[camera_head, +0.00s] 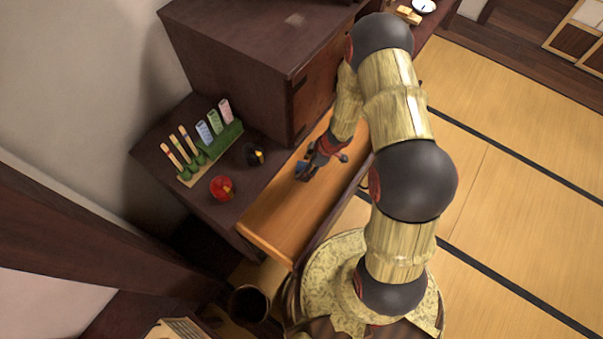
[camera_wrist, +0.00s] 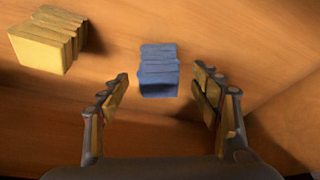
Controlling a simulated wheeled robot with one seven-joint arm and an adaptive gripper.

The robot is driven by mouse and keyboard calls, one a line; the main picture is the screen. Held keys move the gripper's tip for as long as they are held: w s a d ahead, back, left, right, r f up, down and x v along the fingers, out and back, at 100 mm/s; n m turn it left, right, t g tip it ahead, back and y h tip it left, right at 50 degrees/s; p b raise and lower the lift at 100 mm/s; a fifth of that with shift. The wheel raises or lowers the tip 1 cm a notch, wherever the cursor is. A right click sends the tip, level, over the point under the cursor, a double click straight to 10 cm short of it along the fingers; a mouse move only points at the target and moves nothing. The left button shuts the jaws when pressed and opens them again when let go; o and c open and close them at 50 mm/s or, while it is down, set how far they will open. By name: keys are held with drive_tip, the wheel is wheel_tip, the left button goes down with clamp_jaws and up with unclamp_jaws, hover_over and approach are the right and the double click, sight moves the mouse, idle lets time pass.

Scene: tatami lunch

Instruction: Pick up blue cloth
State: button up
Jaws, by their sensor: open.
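The blue cloth (camera_wrist: 158,72) is a folded, layered block lying on the wooden floor of an open drawer. My gripper (camera_wrist: 163,85) is open and empty, with a finger on each side. In the head view my gripper (camera_head: 306,170) reaches down into the drawer (camera_head: 275,219). A small blue patch shows beside it there, but I cannot tell whether it is the cloth.
A folded yellow cloth (camera_wrist: 47,40) lies left of the blue one in the drawer. Drawer walls rise close to my gripper. On the cabinet top stand a red round object (camera_head: 222,188), a black one (camera_head: 254,154) and a green rack (camera_head: 212,150) with coloured sticks.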

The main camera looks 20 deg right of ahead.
sight(303, 166)
drive_tip(key=shift+b+x, duration=0.45)
drive_tip(key=shift+x, duration=1.05)
drive_tip(key=shift+d, duration=0.1)
drive_tip(key=shift+c, duration=1.4)
drive_tip(key=c, duration=1.1)
drive_tip(key=shift+o, duration=0.2)
drive_tip(key=shift+r, duration=0.1)
wheel_tip(303, 166, up, 7)
drive_tip(key=p, duration=0.3)
drive_tip(key=shift+p, duration=0.35)
drive_tip(key=s+a+b, duration=0.1)
drive_tip(key=s+a, duration=1)
drive_tip(key=s, duration=0.3)
drive_tip(key=shift+s, duration=0.1)
